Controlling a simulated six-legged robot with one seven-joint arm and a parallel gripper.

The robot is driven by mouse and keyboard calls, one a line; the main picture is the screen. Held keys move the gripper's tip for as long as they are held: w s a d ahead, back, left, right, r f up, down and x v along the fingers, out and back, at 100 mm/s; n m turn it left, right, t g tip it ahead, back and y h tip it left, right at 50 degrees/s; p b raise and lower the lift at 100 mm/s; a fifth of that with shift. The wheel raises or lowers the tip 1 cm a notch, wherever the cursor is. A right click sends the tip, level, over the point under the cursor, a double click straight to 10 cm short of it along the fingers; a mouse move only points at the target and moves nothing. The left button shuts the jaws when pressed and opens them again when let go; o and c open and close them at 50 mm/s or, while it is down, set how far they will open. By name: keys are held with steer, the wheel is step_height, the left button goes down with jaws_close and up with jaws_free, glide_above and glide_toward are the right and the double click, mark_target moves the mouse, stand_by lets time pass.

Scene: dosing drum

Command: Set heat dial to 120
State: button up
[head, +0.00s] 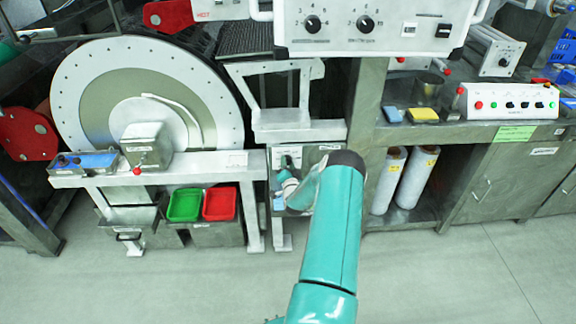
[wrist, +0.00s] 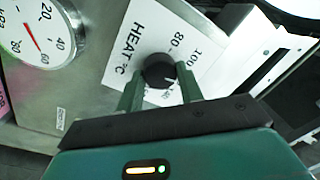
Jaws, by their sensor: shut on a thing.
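The heat dial (wrist: 157,66) is a round black knob on a white label (wrist: 141,38) printed "HEAT °C" in the wrist view. The numbers 80 and 100 show on the label beyond the knob. Other numbers are hidden by the knob and my fingers. My gripper (wrist: 160,76) is shut on the knob, with one green finger on each side. The knob's pointer setting cannot be read clearly.
A gauge (wrist: 38,32) with a red needle sits left of the dial. In the head view a big drum (head: 90,75) stands left, above green (head: 185,204) and red trays (head: 219,203). White rolls (head: 416,180) stand right of my arm. The floor in front is clear.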

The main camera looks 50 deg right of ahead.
steer(key=shift+m, duration=0.9)
steer(key=o, duration=1)
steer(key=v, duration=1.3)
steer(key=shift+s+a+f, duration=0.15)
steer(key=shift+s+a, duration=0.15)
